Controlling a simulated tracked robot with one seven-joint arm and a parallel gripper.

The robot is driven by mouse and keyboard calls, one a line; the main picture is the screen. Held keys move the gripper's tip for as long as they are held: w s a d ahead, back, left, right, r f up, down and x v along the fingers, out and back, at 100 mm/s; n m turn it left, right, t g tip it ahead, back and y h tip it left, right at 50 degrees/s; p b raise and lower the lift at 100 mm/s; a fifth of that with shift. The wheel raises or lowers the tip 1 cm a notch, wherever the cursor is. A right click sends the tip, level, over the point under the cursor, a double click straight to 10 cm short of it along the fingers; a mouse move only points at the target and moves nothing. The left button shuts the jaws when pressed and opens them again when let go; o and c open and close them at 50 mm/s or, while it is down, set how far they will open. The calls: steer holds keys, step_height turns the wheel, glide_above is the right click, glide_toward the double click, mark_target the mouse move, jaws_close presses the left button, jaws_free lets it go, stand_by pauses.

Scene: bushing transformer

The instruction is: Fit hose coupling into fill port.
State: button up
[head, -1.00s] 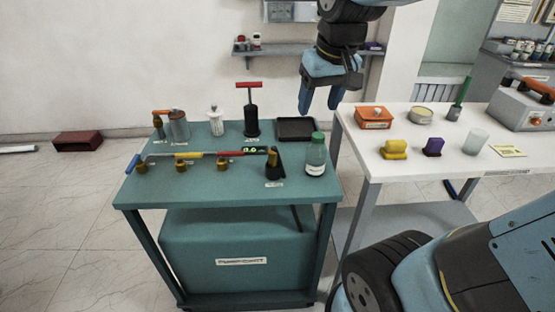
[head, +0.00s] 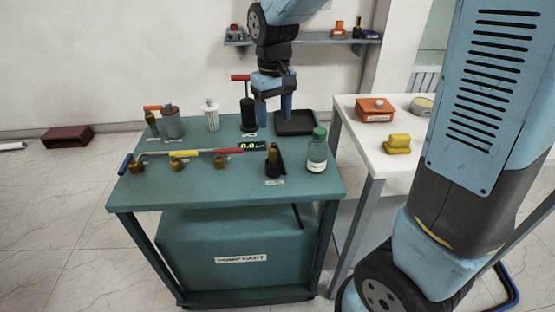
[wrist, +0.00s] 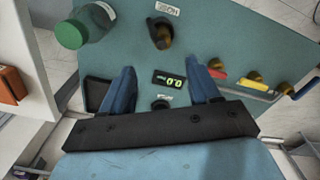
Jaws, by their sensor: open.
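A brass fitting in a black holder (head: 273,160) stands upright at the cart's front right, and looks like the hose coupling. Its label in the wrist view reads like "HOSE" beside the fitting (wrist: 160,35). Several brass fittings stand along the cart's front left, including one at the middle (head: 219,160) and one under the yellow lever (head: 177,163). I cannot tell which one, if any, is the fill port. My gripper (head: 274,112) points down above the back of the cart, apart from the holder. In the wrist view my gripper (wrist: 163,72) is open and empty.
A green-capped bottle (head: 317,152) stands right of the holder. A black tray (head: 296,124) and a red-handled pump (head: 247,112) are near my gripper. A digital display (head: 252,146) lies between the gripper and the holder. A white table (head: 350,142) adjoins the cart.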

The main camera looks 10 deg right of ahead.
mark_target(273, 146)
step_height(273, 146, down, 12)
steer(key=shift+s+a+r, duration=0.1)
steer(key=shift+s+a, duration=0.05)
stand_by(0.5)
jaws_close()
stand_by(0.5)
